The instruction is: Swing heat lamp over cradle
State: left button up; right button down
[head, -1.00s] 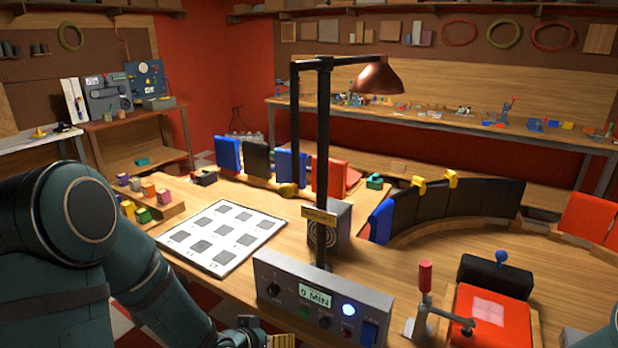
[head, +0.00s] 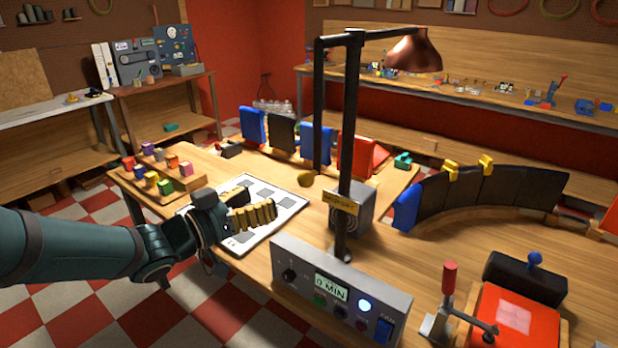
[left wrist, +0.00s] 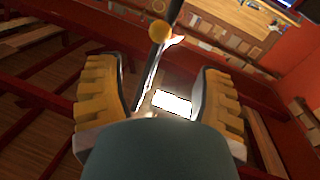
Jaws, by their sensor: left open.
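The heat lamp has a copper shade (head: 414,52) on a black arm atop an upright post (head: 350,150). A thin black rod hangs from the arm's left end, with a brass ball (head: 306,180) at its bottom. The shade hangs to the right of the post. My left gripper (head: 262,214) is open and empty, left of the ball and in front of it, above the white board. In the left wrist view the ball (left wrist: 159,31) shows ahead between the open fingers (left wrist: 158,100), apart from them. I cannot tell which part is the cradle. My right gripper is out of view.
A control box (head: 335,290) reading 0 MIN stands before the post. A curved row of black panels (head: 480,197), a red pad (head: 518,318) and a red-handled clamp (head: 449,285) lie right. Coloured blocks (head: 165,187) sit left. The white board (head: 290,207) lies under my gripper.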

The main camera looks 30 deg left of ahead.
aim_at(299, 182)
pick_arm(q)
jog(key=x, duration=1.2)
jog(key=shift+w+f+b, duration=0.1)
jog(key=shift+b, duration=0.3)
jog(key=shift+o, duration=0.2)
grip_shut()
